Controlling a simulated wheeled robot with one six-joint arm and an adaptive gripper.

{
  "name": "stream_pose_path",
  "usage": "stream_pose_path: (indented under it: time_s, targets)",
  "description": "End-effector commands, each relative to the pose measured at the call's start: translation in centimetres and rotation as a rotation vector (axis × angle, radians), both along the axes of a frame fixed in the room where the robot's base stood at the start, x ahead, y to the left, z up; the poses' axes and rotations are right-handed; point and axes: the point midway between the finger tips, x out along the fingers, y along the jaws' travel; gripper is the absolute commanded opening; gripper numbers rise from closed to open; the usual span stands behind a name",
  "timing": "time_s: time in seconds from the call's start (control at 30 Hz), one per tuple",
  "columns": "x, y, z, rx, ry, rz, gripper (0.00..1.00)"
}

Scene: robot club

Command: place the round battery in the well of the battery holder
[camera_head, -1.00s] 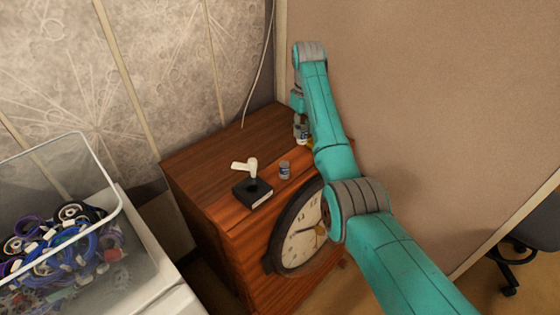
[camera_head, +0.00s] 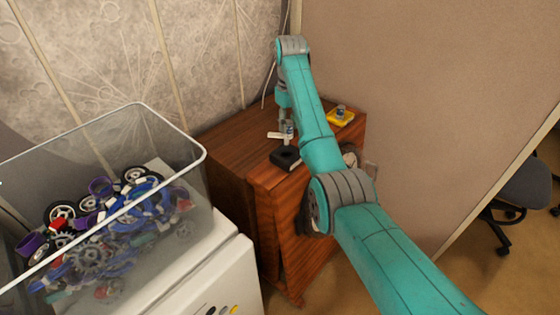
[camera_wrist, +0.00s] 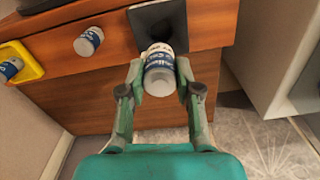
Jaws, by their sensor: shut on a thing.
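My gripper (camera_head: 288,122) is shut on a round battery with a white and blue label. The held battery (camera_wrist: 158,62) shows between the fingers in the wrist view. The black battery holder (camera_head: 285,160) sits on the wooden cabinet just below the gripper. In the wrist view the holder (camera_wrist: 176,12) is close beyond the held battery, its dark well partly hidden by it. The battery appears above the holder; I cannot tell if they touch.
A second battery (camera_wrist: 89,41) stands on the cabinet (camera_head: 235,150) beside the holder. A yellow tray (camera_head: 347,121) holds another battery (camera_head: 341,110). A clear bin of parts (camera_head: 190,150) stands at left.

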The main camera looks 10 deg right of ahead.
Motion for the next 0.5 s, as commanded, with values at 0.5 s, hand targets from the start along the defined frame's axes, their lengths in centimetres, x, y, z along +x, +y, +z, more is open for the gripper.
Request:
stream_pose_path:
  time_s: [0.5]
  targets:
    - [-0.2,0.0,-6.1,0.000,0.004,0.000,0.00]
